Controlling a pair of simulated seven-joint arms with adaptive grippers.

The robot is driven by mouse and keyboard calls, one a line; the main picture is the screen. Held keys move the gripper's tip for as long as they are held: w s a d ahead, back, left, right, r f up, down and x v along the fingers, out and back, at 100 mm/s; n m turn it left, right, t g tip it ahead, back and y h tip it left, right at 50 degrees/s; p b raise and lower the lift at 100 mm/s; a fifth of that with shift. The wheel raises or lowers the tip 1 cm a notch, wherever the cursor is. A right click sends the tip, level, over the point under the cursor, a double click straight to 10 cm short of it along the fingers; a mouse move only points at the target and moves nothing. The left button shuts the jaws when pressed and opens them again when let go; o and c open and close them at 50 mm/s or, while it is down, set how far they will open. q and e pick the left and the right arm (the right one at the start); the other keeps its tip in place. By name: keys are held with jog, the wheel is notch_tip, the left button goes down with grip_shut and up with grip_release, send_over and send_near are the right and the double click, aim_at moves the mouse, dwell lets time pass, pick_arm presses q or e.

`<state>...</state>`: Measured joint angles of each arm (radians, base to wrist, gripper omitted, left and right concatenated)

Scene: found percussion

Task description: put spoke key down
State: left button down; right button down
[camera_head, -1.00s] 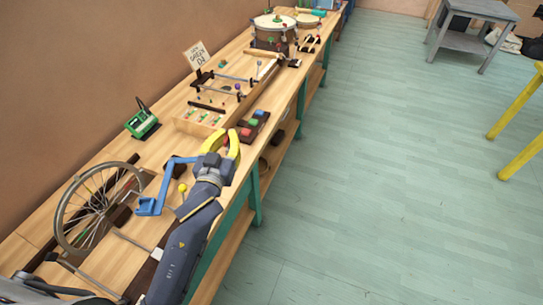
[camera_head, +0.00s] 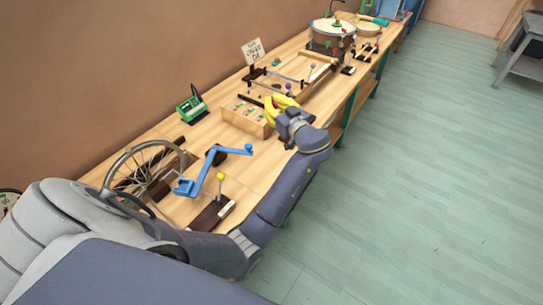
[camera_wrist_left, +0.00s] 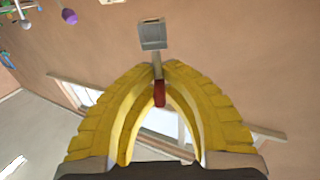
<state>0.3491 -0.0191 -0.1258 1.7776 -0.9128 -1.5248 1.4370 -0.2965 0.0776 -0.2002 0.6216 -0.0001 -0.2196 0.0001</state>
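My left gripper (camera_head: 280,103) has yellow fingers and is over the workbench, near the front of a wooden box with small coloured parts. In the left wrist view its fingertips (camera_wrist_left: 158,72) meet around the spoke key (camera_wrist_left: 153,37). The key has a square grey head, a thin stem and a red end, which sits between the fingers. The head points away from the gripper. In the head view the key is too small and hidden to make out clearly. My right gripper is in no view.
The workbench (camera_head: 262,165) holds a spoked wheel (camera_head: 147,165), a blue crank (camera_head: 215,165), a yellow-tipped mallet (camera_head: 220,177), a green device (camera_head: 192,107), the wooden box (camera_head: 246,117), a sign (camera_head: 253,51) and a drum (camera_head: 332,34). Bare wood shows between the crank and box.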

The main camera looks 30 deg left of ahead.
pick_arm(q)
jog(key=shift+a+f, duration=0.1)
jog(key=shift+g, duration=0.3)
notch_tip(320, 180, down, 19)
jog(key=shift+f, duration=0.2)
jog(key=shift+f, duration=0.1)
dwell(0.4)
jog(key=c, duration=1.6)
grip_release()
